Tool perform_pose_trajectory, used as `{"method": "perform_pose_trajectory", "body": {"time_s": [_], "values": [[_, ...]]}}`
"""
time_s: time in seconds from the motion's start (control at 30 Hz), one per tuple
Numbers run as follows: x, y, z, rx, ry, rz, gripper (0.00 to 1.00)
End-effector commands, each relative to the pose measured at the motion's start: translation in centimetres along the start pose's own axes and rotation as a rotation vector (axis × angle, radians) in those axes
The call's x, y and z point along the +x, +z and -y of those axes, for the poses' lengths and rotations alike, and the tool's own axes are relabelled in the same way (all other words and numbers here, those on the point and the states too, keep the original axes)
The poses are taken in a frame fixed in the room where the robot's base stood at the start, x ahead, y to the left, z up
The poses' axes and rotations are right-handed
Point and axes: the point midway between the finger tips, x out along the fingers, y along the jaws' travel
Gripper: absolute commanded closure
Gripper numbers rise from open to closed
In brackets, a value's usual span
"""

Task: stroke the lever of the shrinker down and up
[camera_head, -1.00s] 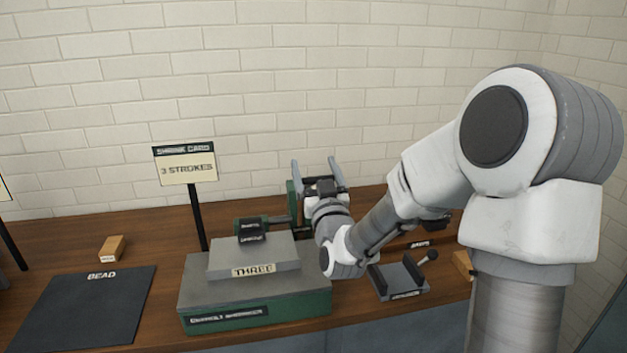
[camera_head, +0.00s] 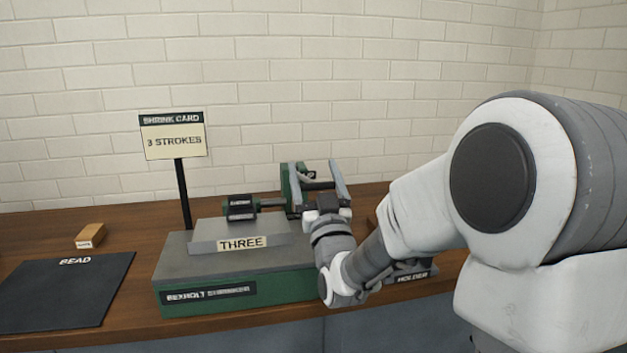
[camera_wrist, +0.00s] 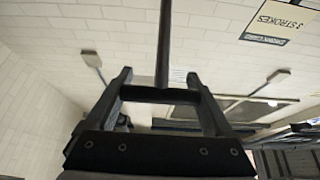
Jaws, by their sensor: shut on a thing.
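The shrinker has a green and grey base (camera_head: 236,296) with a "THREE" plate on its grey step. My gripper (camera_head: 315,176) is at that upright part, fingers pointing away and up. In the wrist view, a dark crossbar (camera_wrist: 160,94) spans between the two fingers, and a dark rod (camera_wrist: 163,40) runs up from it. This appears to be the lever, and my gripper is shut on it. My wrist hides part of the mechanism.
A card on a post (camera_head: 172,137) reads "3 STROKES". A dark "BEAD" mat (camera_head: 62,292) and a small wooden block (camera_head: 90,236) lie at left. A holder (camera_head: 412,275) at right is mostly hidden by my arm. A brick wall (camera_head: 300,80) stands behind.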

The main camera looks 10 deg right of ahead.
Motion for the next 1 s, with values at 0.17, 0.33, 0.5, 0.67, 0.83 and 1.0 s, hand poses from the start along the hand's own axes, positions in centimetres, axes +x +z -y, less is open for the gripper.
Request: {"method": "perform_pose_trajectory", "body": {"time_s": [0.17,0.33,0.5,0.67,0.83,1.0], "values": [[-1.3,1.6,0.1,0.0,-0.001,0.002,1.0],[-1.9,2.2,0.0,-0.001,0.0,0.002,1.0],[-2.2,2.5,0.0,-0.001,0.0,0.003,1.0],[-2.3,2.6,0.0,-0.001,0.0,0.003,1.0],[-2.3,2.6,0.0,-0.001,0.0,0.003,1.0],[-2.3,2.6,0.0,-0.001,0.0,0.003,1.0]]}}
